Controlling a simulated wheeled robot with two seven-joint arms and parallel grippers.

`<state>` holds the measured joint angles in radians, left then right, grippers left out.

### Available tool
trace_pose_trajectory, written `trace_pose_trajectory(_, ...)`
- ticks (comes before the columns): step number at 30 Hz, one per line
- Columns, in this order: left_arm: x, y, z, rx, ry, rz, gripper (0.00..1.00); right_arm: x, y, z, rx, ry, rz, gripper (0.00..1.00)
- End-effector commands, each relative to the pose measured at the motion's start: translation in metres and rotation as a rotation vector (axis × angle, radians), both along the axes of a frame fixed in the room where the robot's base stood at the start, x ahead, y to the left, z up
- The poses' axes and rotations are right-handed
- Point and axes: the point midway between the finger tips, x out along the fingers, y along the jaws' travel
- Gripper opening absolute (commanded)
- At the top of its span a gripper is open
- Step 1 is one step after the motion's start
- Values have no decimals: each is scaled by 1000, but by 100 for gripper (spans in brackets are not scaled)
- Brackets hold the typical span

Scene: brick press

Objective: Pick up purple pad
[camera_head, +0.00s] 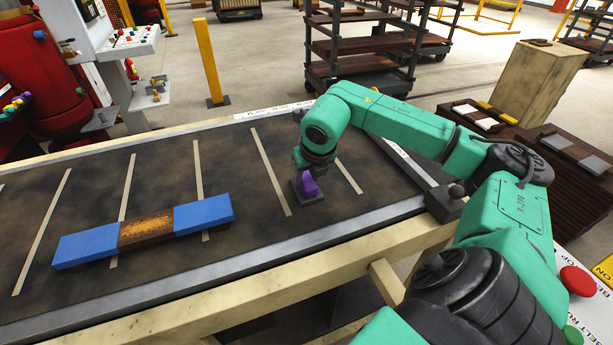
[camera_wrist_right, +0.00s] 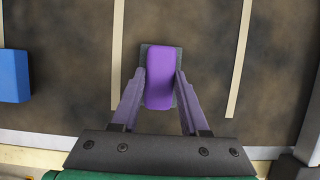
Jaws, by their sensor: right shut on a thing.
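The purple pad (camera_head: 308,184) stands on a small dark grey base on the belt, at the right part of the table in the head view. In the right wrist view the purple pad (camera_wrist_right: 159,78) lies between the fingers of my right gripper (camera_wrist_right: 160,88), with the grey base (camera_wrist_right: 159,50) showing around its far end. My right gripper (camera_head: 309,172) reaches down from above and is shut on the purple pad. Its fingers are partly hidden in the head view. My left gripper is not in view.
A row of two blue blocks (camera_head: 88,246) with a rusty brown block (camera_head: 146,229) between them lies on the belt (camera_head: 100,200) to the left. Pale stripes cross the belt. A metal rail (camera_head: 300,235) runs along its near edge. A red button (camera_head: 578,281) is at the lower right.

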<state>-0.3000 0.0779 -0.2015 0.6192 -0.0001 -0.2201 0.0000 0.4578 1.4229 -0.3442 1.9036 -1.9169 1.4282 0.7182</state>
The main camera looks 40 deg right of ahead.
Motion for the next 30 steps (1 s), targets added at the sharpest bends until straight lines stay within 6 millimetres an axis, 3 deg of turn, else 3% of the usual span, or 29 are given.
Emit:
trace_pose_trajectory(5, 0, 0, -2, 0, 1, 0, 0, 1, 0, 13, 1, -5, 0, 0)
trace_pose_trajectory(8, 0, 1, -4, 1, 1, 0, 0, 2, 1, 35, 4, -10, 0, 0)
trace_pose_trajectory(15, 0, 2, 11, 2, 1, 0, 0, 2, 1, 132, 6, -13, 3, 0)
trace_pose_trajectory(21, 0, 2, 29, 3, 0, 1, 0, 0, 0, 190, 1, -3, 1, 0)
trace_pose_trajectory(25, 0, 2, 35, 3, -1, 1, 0, 0, 0, 201, 1, -1, 0, 0)
trace_pose_trajectory(30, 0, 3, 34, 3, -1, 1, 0, 0, 0, 201, 0, 0, 0, 0)
